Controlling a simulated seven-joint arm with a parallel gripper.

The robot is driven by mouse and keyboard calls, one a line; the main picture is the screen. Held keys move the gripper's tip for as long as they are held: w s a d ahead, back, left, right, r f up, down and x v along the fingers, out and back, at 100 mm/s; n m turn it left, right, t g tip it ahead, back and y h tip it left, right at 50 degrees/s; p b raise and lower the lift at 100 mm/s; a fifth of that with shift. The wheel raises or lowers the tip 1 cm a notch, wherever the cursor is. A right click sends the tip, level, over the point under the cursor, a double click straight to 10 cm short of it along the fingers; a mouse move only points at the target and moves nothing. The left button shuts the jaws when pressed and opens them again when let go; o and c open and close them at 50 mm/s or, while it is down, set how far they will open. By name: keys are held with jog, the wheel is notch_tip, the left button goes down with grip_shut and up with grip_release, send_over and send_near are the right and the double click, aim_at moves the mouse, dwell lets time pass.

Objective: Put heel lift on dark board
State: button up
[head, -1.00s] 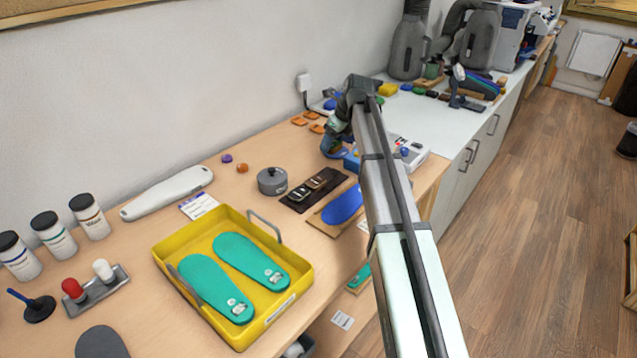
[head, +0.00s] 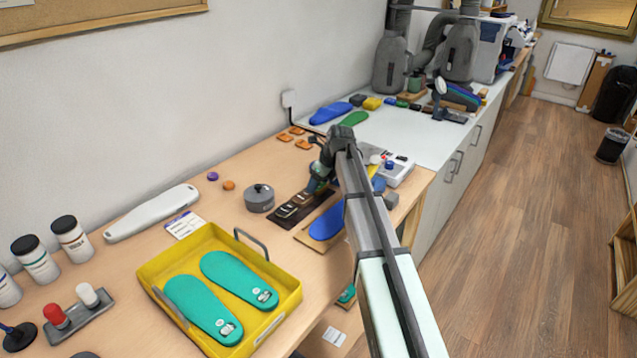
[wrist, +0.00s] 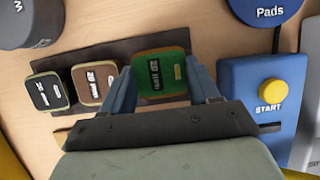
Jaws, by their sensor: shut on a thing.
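The heel lift (wrist: 160,80), green-topped with a brown edge and a dark label, is between the fingers of my gripper (wrist: 162,88) in the wrist view. My gripper is shut on it. The lift is over the right end of the dark board (wrist: 112,54); I cannot tell whether it touches. A black-topped lift (wrist: 47,92) and a brown-topped lift (wrist: 94,83) sit side by side on the board, left of the held one. In the head view my gripper (head: 317,183) is at the far right end of the dark board (head: 277,225), and the held lift is mostly hidden.
A blue box with a yellow START button (wrist: 271,92) stands close right of my gripper. A round blue pad container (wrist: 262,10) is at the top right. In the head view, a grey pot (head: 259,198) stands left of the board, a blue insole (head: 327,222) right, and a yellow tray (head: 160,268) nearer.

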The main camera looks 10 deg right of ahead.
jog(key=shift+f, duration=0.1)
jog(key=o, duration=0.7)
jog(key=shift+o, duration=0.2)
jog(key=v, duration=1.2)
jog(key=shift+o, duration=0.2)
